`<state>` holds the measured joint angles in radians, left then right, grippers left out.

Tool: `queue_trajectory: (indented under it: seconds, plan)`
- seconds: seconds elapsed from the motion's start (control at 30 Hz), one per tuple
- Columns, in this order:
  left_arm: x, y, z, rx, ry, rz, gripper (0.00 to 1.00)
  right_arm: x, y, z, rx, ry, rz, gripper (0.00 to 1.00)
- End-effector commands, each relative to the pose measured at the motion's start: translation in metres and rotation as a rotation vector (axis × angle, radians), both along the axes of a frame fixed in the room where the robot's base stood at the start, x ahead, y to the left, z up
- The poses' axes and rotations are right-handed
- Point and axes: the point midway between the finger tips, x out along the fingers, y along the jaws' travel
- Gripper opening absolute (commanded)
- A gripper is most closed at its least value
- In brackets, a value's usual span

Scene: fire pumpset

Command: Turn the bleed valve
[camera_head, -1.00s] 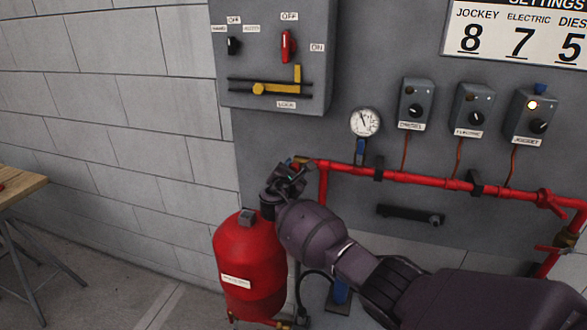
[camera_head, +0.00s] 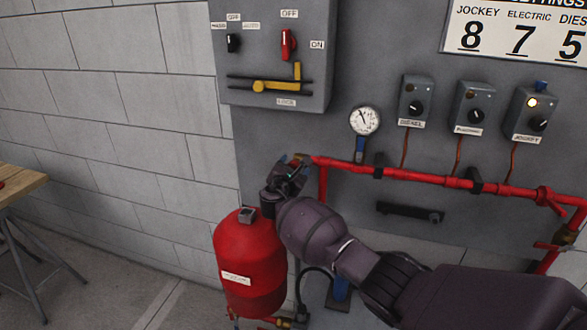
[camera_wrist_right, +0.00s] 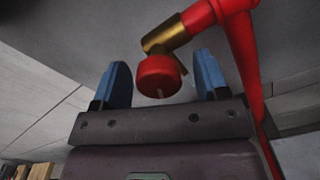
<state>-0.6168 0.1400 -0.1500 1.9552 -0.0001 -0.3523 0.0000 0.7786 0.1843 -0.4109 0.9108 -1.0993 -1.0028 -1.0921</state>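The bleed valve appears to be the red round knob (camera_wrist_right: 160,75) on a brass fitting (camera_wrist_right: 166,37) at the end of the red pipe in the right wrist view. My right gripper (camera_wrist_right: 160,62) is open, with one blue finger on each side of the knob. Gaps show between the knob and both fingers. In the head view my right gripper (camera_head: 296,168) is at the left end of the horizontal red pipe, above the red tank, and mostly hides the valve. My left gripper is not in view.
The horizontal red pipe (camera_head: 420,178) runs along the grey panel, with a pressure gauge (camera_head: 365,121) above it. The red tank (camera_head: 248,262) stands just below my right gripper. A control box (camera_head: 275,60) hangs above. A wooden table (camera_head: 18,188) is at far left.

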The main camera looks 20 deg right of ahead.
Motion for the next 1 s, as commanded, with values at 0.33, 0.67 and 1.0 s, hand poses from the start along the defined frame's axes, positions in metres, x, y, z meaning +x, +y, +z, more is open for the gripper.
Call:
queue_trajectory:
  seconds: [0.33,0.67,1.0]
  plan:
    - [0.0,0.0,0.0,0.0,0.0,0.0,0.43,-0.003,0.002,0.001,0.0,-0.002,0.0,0.67]
    - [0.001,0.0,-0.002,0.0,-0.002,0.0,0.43,-0.034,0.024,0.0,0.002,-0.002,0.003,0.67]
    - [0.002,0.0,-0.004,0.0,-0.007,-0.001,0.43,-0.076,0.052,0.0,0.002,-0.001,0.002,0.67]
